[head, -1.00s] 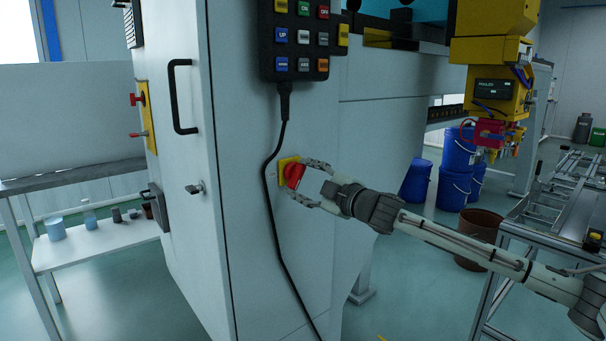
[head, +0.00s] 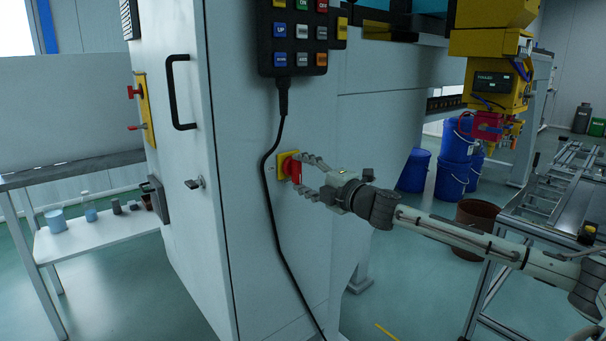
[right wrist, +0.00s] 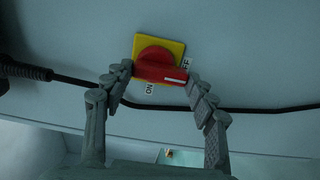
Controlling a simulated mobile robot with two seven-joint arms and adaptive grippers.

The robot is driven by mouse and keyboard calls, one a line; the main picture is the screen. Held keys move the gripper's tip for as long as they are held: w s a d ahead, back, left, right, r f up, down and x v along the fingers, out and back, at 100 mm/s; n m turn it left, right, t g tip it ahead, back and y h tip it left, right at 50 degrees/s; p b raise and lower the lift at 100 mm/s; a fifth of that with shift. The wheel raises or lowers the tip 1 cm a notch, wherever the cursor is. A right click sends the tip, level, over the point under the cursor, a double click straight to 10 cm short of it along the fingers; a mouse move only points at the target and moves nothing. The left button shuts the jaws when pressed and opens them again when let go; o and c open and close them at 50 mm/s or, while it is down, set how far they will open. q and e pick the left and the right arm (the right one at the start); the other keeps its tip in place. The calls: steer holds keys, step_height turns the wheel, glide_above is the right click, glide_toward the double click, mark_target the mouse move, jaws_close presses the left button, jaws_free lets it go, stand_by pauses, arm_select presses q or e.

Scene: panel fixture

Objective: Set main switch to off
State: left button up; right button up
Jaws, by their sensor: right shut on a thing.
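The main switch is a red rotary handle (head: 295,168) on a yellow plate (head: 282,160) on the cabinet's side. In the right wrist view the red handle (right wrist: 160,72) has a white mark at its right end, close to the OFF label (right wrist: 187,64). The ON label (right wrist: 149,89) is below the handle. My right gripper (head: 308,174) is at the switch, its fingers closed on the handle; in the right wrist view the fingertips (right wrist: 158,78) lie at the handle's two ends. My left gripper is not in view.
A black cable (head: 272,220) hangs from the button pendant (head: 293,40) just left of the switch. A black door handle (head: 180,92) is further left. Blue drums (head: 455,160) and a metal table frame (head: 490,255) stand to the right.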

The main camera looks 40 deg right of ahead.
stand_by(0.3)
steer(key=o, duration=1.2)
steer(key=shift+c, duration=0.2)
steer(key=shift+s+f, duration=0.15)
steer(key=shift+s, duration=0.45)
steer(key=s+d, duration=0.1)
steer(key=s, duration=0.9)
steer(key=shift+s, duration=0.4)
steer(key=shift+w+r, duration=0.15)
steer(key=shift+r, duration=0.05)
